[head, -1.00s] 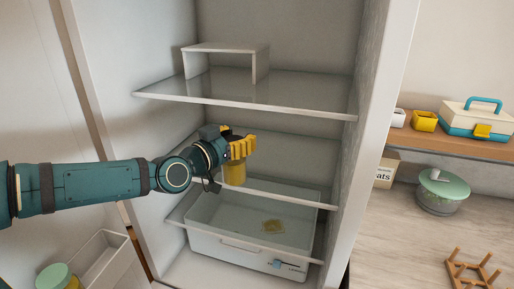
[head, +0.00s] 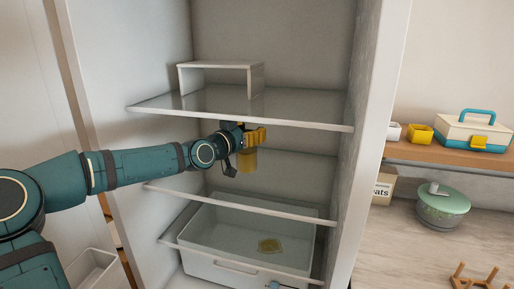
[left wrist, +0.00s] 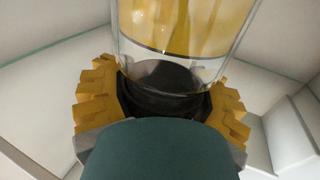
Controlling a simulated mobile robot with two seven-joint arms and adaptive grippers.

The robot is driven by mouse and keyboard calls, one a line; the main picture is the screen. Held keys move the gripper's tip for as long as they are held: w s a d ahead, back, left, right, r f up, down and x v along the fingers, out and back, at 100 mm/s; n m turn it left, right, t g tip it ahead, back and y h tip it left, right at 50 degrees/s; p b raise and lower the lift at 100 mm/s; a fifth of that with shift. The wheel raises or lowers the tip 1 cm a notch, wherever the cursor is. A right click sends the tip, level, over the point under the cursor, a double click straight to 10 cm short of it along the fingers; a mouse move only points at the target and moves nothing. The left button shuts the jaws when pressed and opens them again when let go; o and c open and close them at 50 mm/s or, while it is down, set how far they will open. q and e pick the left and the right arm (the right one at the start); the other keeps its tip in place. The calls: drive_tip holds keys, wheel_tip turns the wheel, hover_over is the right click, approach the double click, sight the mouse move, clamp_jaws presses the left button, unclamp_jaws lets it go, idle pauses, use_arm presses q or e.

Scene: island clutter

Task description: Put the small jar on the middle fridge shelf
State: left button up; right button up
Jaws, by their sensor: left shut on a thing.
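The jar is upright in the gap between the upper glass shelf (head: 300,112) and the middle fridge shelf (head: 280,200), apart from the middle shelf's front edge as far as I see. My right gripper is not in view.
A white riser (head: 221,68) stands on the upper shelf. A clear drawer (head: 215,250) with a yellowish item sits below. The fridge's right wall (head: 365,130) is close. A green-lidded pot (head: 443,202) and a toolbox (head: 482,130) are outside, to the right.

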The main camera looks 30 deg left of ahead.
sight(241, 153)
use_arm(q)
drive_tip(key=w+a, duration=0.1)
drive_tip(key=w, duration=0.5)
wheel_tip(241, 153, down, 7)
drive_tip(key=shift+w+a, duration=0.15)
drive_tip(key=shift+a, duration=0.1)
drive_tip(key=shift+f+b, duration=0.1)
drive_tip(key=shift+b, duration=0.25)
drive_tip(key=o, duration=1.5)
drive_tip(key=s, duration=0.5)
drive_tip(key=s+a, duration=0.1)
drive_tip(key=s, duration=0.1)
drive_tip(key=shift+s, duration=0.2)
